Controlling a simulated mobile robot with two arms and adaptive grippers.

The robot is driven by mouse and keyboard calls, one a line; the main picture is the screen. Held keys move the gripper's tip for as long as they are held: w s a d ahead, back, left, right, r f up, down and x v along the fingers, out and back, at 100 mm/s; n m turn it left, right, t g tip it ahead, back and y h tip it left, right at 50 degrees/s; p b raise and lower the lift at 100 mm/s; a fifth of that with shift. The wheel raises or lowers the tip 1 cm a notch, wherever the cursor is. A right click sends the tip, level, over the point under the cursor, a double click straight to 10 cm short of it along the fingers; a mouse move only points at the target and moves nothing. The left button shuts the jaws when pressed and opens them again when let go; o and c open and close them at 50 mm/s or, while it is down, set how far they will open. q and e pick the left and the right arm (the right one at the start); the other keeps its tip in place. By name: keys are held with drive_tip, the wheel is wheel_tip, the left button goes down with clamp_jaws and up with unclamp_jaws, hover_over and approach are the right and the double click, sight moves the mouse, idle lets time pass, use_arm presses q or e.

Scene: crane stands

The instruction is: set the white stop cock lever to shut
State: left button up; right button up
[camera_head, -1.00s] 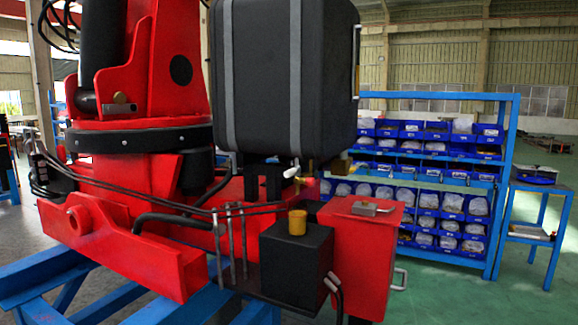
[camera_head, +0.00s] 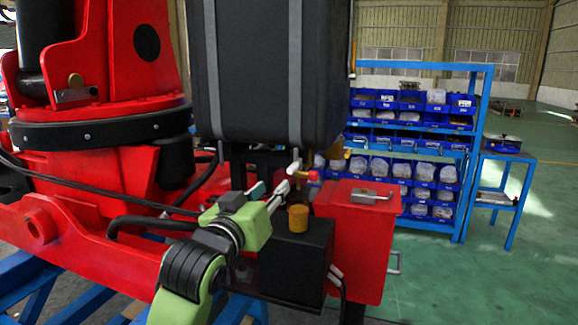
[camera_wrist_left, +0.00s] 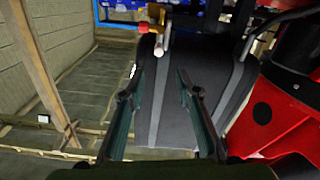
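The white stop cock lever (camera_head: 294,167) is a small pale handle on a brass valve, under the big black tank on the red crane. A red part (camera_head: 313,176) sits just to the right of the valve. In the left wrist view the lever (camera_wrist_left: 158,51) and brass valve (camera_wrist_left: 156,14) show upside down, beyond my fingertips. My left gripper (camera_head: 271,188) is open and empty, its fingers pointing toward the lever; it also shows in the left wrist view (camera_wrist_left: 159,72). The fingertips look apart from the lever. My right gripper is not in view.
The black tank (camera_head: 270,70) hangs close above the valve. A black box (camera_head: 297,262) with a yellow cap (camera_head: 298,217) and a red box (camera_head: 358,240) stand just below.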

sight(290, 172)
use_arm(q)
drive_tip(key=p+x, duration=0.3)
drive_tip(key=x, duration=0.9)
drive_tip(key=shift+s+d+p, duration=0.1)
drive_tip(key=shift+d+p, duration=0.1)
drive_tip(key=shift+p, duration=0.15)
drive_tip(key=shift+w+d, duration=0.1)
drive_tip(key=shift+w, duration=0.45)
drive_tip(key=shift+w+f, duration=0.1)
clamp_jaws()
